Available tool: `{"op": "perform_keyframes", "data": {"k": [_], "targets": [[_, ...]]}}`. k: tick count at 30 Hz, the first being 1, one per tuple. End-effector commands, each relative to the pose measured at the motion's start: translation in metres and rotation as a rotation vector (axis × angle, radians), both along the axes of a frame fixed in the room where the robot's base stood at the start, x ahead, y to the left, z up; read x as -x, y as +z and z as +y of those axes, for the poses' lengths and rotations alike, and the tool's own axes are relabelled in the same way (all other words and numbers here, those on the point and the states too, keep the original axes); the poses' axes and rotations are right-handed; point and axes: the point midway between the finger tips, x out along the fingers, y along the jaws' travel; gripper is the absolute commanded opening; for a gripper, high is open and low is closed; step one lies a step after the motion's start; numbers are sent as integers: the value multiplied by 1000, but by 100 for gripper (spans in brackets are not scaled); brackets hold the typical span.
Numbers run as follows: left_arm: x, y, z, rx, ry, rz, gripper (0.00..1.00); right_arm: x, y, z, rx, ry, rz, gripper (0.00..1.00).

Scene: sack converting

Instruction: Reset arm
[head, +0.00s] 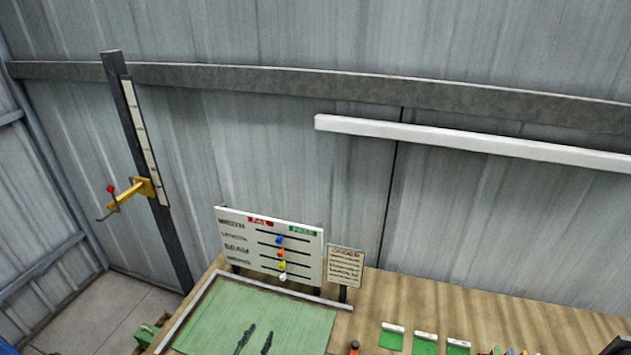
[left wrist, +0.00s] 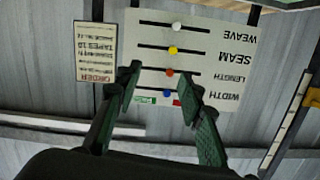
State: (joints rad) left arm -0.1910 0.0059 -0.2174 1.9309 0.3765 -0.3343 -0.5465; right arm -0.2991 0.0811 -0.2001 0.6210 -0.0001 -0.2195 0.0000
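My left gripper (head: 256,341) shows at the bottom of the head view as two dark fingers, apart, over the green mat. In the left wrist view my left gripper (left wrist: 160,77) has its two green-padded fingers spread, with nothing between them. Behind them is the white slider board (left wrist: 222,50), upside down in that view. In the head view the board (head: 230,240) stands at the back of the bench. Its blue knob (head: 279,240), orange knob (head: 281,253), yellow knob (head: 282,265) and white knob (head: 283,277) sit on separate slots. I cannot make out my right gripper.
An order card (head: 346,266) stands right of the board. The green mat (head: 205,315) lies on the wooden bench (head: 430,295). Green blocks (head: 391,338) and small coloured items fill the front right. A post with a yellow bracket (head: 143,187) stands left.

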Motion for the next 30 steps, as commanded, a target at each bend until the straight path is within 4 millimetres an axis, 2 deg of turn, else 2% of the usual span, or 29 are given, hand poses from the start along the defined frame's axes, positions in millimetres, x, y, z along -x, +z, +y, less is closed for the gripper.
{"op": "perform_keyframes", "data": {"k": [4,8,11,16,21,30], "targets": [[22,-17,11,-16,-7,105,36,-10,0,1,-1,2,-11,40],[49,-35,26,-33,-5,227,36,-8,0,1,-1,2,-9,40],[79,-50,44,-50,12,349,36,0,0,1,-1,0,-1,40],[156,-76,89,-83,94,625,36,5,0,1,-1,-2,6,40],[218,-84,122,-100,189,819,36,4,0,2,-1,-2,6,40],[295,-81,161,-115,330,1027,36,2,0,2,-2,-1,3,40]]}}
